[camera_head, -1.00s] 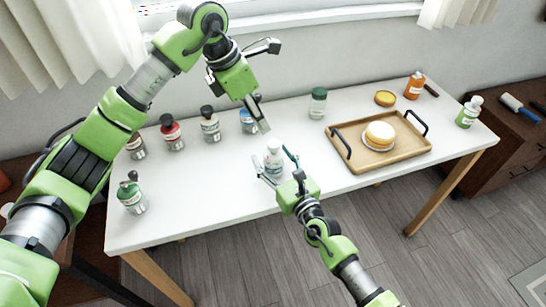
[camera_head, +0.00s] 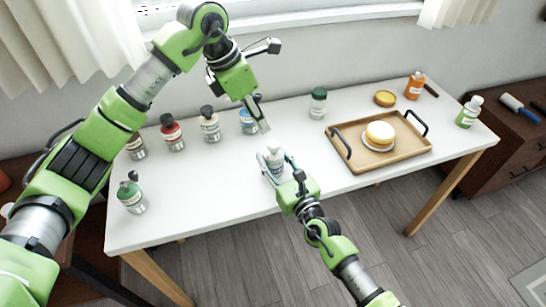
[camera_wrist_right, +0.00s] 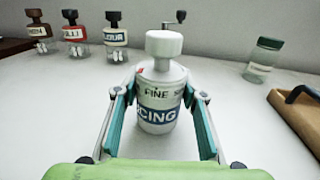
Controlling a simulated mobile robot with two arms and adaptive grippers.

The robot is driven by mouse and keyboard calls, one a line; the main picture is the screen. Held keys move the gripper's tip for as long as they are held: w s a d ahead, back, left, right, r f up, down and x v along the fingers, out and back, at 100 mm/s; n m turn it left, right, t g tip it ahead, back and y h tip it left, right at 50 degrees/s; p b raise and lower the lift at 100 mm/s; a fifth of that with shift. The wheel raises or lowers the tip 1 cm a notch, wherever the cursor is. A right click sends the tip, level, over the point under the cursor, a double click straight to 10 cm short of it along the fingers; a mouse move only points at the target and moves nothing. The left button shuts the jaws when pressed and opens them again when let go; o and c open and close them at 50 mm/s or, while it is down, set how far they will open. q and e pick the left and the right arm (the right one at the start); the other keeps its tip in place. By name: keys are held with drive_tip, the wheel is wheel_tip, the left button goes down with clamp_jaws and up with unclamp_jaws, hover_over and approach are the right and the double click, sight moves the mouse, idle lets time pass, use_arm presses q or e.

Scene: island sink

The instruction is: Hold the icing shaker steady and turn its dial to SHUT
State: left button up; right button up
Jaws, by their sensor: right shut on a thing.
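The white icing shaker (camera_head: 275,155) stands upright near the front middle of the table. In the right wrist view the shaker (camera_wrist_right: 158,122) shows a blue band reading "CING", the word "FINE" above it and a small red mark near the shoulder. Its white knob-like dial (camera_wrist_right: 164,45) is on top; I cannot read a SHUT mark. My right gripper (camera_head: 277,164) is shut on the shaker's body from the front, one finger on each side. My left gripper (camera_head: 262,114) hangs above and behind the shaker, apart from it; whether its fingers are open is unclear.
Several labelled jars stand at the back left, including a red one (camera_head: 172,134). A green-topped shaker (camera_head: 131,195) is at the left. A green-lidded jar (camera_head: 318,102) and a wooden tray (camera_head: 355,157) with a cake (camera_head: 379,133) are at the right. Bare table surrounds the icing shaker.

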sight(273, 143)
idle(0.3)
use_arm(q)
drive_tip(key=o, duration=0.4)
drive_tip(key=w+d+r+m+g+y, duration=0.2)
drive_tip(key=d+r+m+y, duration=0.15)
drive_tip(key=m, duration=0.85)
wheel_tip(273, 143, down, 13)
drive_tip(key=shift+s+r, duration=0.1)
drive_tip(key=shift+r, duration=0.05)
drive_tip(key=c, duration=1.1)
